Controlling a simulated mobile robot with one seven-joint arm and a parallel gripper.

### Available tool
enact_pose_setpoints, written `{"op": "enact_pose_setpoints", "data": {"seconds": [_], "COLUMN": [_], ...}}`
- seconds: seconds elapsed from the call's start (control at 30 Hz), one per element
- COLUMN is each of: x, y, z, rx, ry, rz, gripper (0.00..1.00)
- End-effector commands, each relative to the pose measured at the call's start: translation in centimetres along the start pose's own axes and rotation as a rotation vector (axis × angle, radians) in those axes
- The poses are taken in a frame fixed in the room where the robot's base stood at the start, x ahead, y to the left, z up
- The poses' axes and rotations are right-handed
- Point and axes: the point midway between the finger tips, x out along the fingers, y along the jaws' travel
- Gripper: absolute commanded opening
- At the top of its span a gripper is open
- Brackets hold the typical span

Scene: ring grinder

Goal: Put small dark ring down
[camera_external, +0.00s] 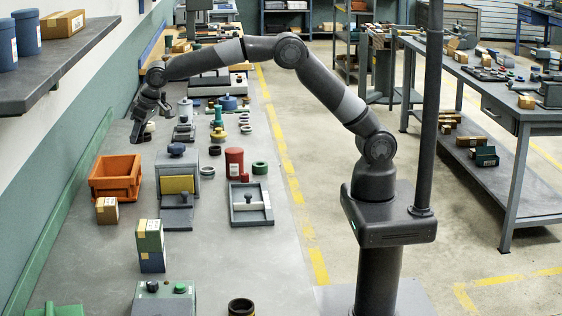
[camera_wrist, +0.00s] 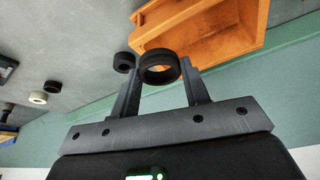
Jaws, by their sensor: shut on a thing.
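My gripper (camera_wrist: 158,82) is shut on a small dark ring (camera_wrist: 159,67), held between its two fingertips in the wrist view. The ring's opening faces roughly towards the camera, and the orange bin (camera_wrist: 232,38) shows behind it. In the external view my gripper (camera_external: 140,128) points down over the left part of the bench, beyond the orange bin (camera_external: 116,178). The held ring is too small and covered there to make out clearly.
Another dark ring (camera_wrist: 124,62) shows just left of the held one in the wrist view. A cream ring (camera_wrist: 38,98) and a dark ring (camera_wrist: 53,87) lie farther left. Fixtures, a red can (camera_external: 234,163) and several rings stand mid-bench. Bare bench (camera_external: 85,245) lies at the near left.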

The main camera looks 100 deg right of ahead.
Motion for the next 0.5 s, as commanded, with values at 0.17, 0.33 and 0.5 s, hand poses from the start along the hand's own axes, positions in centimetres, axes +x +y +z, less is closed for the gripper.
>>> {"op": "enact_pose_setpoints", "data": {"seconds": [0.17,0.33,0.5], "x": [1.5,2.3,4.7], "y": [-2.2,-2.5,-2.5], "z": [0.0,0.3,1.3], "rx": [0.000,0.001,0.000], "ry": [0.000,0.000,-0.002], "rz": [0.000,0.000,0.001], "gripper": [0.18,0.18,0.18]}}
